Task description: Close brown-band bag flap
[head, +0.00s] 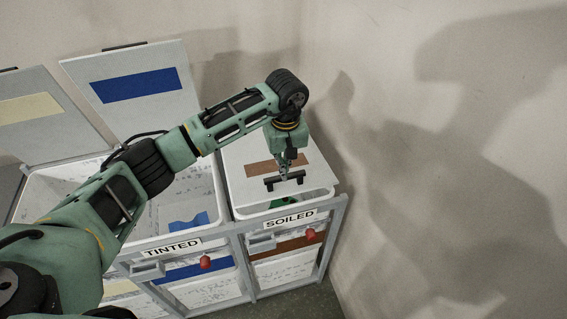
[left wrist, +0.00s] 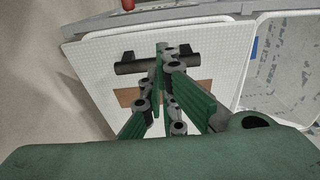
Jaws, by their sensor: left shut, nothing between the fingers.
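The pale flap (head: 242,151) with the brown band (head: 262,168) lies low over the SOILED bag at the right end of the row. A gap shows under its front edge, with the bag's white rim and something green inside. My left gripper (head: 285,178) is shut and empty, pointing down at the flap's black handle (head: 298,176). In the left wrist view, its fingertips (left wrist: 171,50) overlap the handle (left wrist: 130,67), with the flap (left wrist: 95,60) behind. I cannot tell whether they touch it. The gripper hides part of the brown band. My right gripper is not in view.
The TINTED bag (head: 40,190) beside it is open, its blue-band flap (head: 178,105) raised against the wall. A yellow-band flap (head: 35,135) also stands raised at far left. Red knobs (head: 206,262) stick out in front. A wall is close on the right.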

